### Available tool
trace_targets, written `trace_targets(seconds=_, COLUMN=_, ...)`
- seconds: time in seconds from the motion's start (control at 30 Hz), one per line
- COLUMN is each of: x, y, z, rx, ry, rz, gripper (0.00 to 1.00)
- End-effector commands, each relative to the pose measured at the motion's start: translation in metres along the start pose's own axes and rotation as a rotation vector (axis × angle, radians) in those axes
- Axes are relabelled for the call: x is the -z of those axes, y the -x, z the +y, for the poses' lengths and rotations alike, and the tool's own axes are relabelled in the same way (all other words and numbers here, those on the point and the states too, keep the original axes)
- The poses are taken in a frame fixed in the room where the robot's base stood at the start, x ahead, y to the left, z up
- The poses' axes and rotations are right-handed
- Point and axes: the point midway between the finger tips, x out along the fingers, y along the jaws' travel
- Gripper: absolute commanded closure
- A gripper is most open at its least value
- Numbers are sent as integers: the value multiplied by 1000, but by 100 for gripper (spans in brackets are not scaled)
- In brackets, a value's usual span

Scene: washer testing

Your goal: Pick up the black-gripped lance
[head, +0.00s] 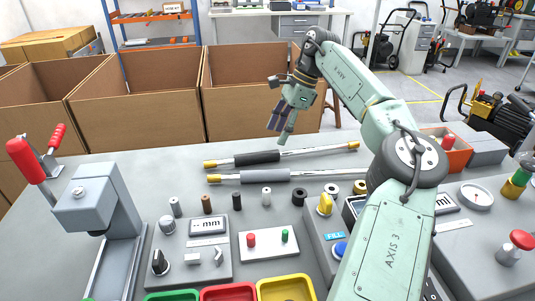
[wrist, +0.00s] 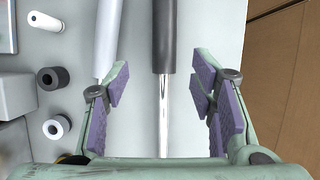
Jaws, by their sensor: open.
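The black-gripped lance (head: 257,157) lies on the grey bench near its back edge, a silver tube with brass ends and a black sleeve. In the wrist view its black sleeve (wrist: 166,38) is at the top, and its bare tube runs down between my fingers. The grey-gripped lance (head: 265,176) lies parallel in front of it; its pale sleeve (wrist: 107,38) shows left of the black one. My gripper (head: 279,124) is open and empty, above the bench by the lances, with purple pads (wrist: 163,100) apart on either side of the black-gripped lance. My left finger partly covers the grey-gripped lance.
Open cardboard boxes (head: 140,95) stand behind the bench. Several small cylinders (head: 237,201) and a panel with red and green buttons (head: 267,254) sit in front of the lances. A red-handled press (head: 92,205) stands at the left.

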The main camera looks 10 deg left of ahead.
Motion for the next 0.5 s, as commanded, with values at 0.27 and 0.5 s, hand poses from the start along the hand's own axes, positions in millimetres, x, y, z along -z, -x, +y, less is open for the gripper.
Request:
trace_targets(seconds=0.27, x=-1, y=-26, z=-1, rx=-1, ry=0, rz=0, gripper=49)
trace_targets(seconds=0.5, x=-5, y=-60, z=-5, rx=-1, ry=0, rz=-1, gripper=49)
